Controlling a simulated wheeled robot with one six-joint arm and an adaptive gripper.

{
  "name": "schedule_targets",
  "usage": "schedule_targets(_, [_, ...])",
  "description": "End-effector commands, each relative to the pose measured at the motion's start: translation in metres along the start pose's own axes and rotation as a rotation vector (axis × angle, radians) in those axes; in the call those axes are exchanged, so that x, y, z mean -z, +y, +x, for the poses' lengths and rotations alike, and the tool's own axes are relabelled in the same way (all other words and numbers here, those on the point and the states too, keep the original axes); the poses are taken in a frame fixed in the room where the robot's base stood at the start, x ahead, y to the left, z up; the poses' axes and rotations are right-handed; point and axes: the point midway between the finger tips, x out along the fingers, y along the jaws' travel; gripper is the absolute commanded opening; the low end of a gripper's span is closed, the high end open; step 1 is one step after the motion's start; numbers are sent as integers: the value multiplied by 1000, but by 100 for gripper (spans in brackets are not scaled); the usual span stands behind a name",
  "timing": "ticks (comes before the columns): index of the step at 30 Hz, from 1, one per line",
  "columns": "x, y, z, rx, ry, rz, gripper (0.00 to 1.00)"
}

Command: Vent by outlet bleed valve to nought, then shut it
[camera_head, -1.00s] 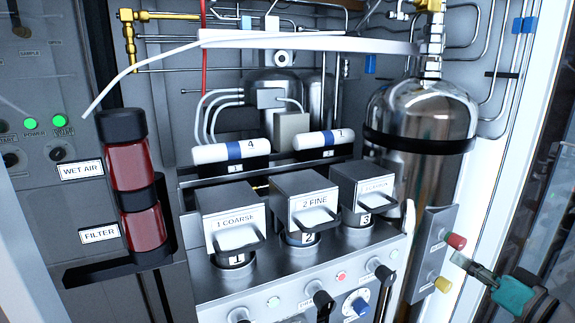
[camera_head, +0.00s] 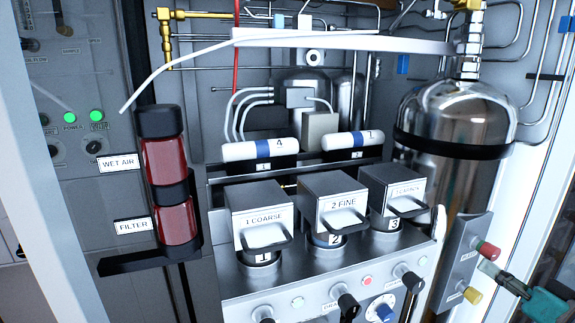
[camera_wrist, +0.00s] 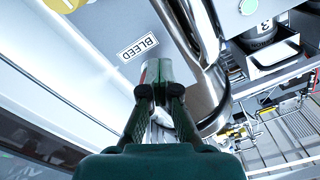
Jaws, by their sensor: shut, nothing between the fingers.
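The red knob (camera_head: 488,250) stands on a narrow grey plate (camera_head: 459,262) at the right of the panel. In the wrist view a BLEED label (camera_wrist: 138,47) lies just beside my fingertips. A yellow knob (camera_head: 473,295) sits lower on the same plate and partly shows in the wrist view (camera_wrist: 62,3). My gripper (camera_head: 484,266) is shut and empty, its tips just below the red knob in the head view. In the wrist view the fingertips (camera_wrist: 160,92) cover most of the knob. Whether they touch it I cannot tell. No gauge reading is legible.
A large steel cylinder (camera_head: 455,120) stands behind the plate. Left of it are three labelled boxes, the middle one 2 FINE (camera_head: 335,200), above a row of black knobs (camera_head: 348,304). A white cabinet frame (camera_head: 525,180) runs close along the right.

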Motion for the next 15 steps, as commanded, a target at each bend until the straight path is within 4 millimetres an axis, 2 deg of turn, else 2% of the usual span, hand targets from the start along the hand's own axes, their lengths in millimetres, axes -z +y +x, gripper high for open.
schedule_targets(15, [-2,12,0,-2,2,1,0])
